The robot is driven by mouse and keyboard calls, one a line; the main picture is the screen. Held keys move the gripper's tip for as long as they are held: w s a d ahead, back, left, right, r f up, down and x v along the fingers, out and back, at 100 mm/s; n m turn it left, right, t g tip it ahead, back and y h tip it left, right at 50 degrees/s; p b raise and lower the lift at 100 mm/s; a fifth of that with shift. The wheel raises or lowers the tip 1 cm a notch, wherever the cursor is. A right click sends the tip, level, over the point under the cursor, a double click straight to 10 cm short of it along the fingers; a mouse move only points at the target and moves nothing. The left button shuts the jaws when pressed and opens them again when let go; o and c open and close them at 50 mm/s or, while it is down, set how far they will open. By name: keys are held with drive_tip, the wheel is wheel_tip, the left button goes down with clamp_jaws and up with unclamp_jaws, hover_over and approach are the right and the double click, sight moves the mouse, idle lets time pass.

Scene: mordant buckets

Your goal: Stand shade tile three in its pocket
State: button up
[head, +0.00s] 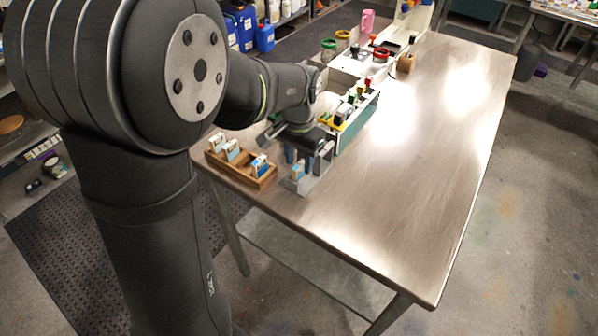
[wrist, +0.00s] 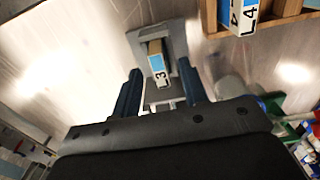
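Shade tile three (wrist: 157,64), a small block with a white face marked "3" and a blue edge, is at a grey holder (wrist: 176,46) in the wrist view. In the head view the tile (head: 297,173) shows at the near side of the grey holder (head: 318,181), apparently upright. My gripper (wrist: 159,68) is open, its two blue fingers on either side of the tile with a visible gap to each. In the head view my gripper (head: 303,158) is low over the holder. The tile's lower end is hidden, so I cannot tell how deep it sits.
A wooden rack (head: 240,172) with several other tiles stands left of the holder; its edge (wrist: 285,22) shows at the wrist view's top right. A box (head: 352,127) with coloured items stands behind. The table's right side is clear.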

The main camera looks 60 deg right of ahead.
wheel_tip(320, 180, down, 2)
clamp_jaws()
idle(0.3)
